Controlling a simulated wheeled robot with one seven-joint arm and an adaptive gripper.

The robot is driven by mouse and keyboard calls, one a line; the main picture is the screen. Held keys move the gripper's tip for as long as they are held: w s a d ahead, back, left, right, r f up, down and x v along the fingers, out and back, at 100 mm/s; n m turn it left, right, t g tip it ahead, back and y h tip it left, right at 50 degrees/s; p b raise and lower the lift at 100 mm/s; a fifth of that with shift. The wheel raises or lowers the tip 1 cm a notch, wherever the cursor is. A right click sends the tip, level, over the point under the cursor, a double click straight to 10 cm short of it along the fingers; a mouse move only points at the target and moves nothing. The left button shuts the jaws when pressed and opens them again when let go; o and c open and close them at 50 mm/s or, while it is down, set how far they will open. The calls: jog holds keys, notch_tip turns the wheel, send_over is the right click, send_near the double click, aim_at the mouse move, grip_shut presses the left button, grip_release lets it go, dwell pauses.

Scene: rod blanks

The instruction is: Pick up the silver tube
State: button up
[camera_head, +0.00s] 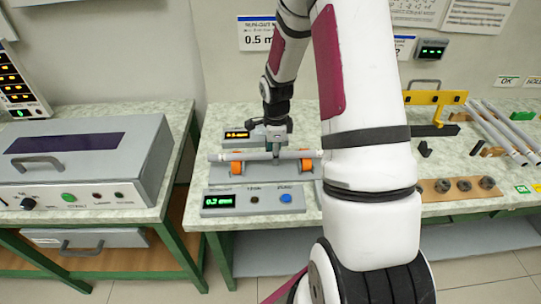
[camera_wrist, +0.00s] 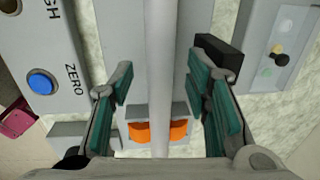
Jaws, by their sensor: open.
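The silver tube (camera_head: 240,156) lies level across the orange rollers of a grey stand on the bench. In the wrist view the tube (camera_wrist: 161,70) runs from the top edge down between my fingers. My gripper (camera_head: 268,143) is over the middle of the tube, pointing down. In the wrist view my gripper (camera_wrist: 163,90) is open, with a green-padded finger on each side of the tube and a gap on both sides. The tube's right end is partly hidden by my arm in the head view.
An orange roller pair (camera_wrist: 157,131) supports the tube. A display box with a blue button (camera_head: 254,200) stands in front. A grey machine (camera_head: 85,165) is on the left bench. More rods (camera_head: 500,132) lie on a rack at right. A black block (camera_wrist: 218,57) is near one finger.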

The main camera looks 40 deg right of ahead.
jog(key=shift+f, duration=0.1)
grip_shut()
dwell(0.3)
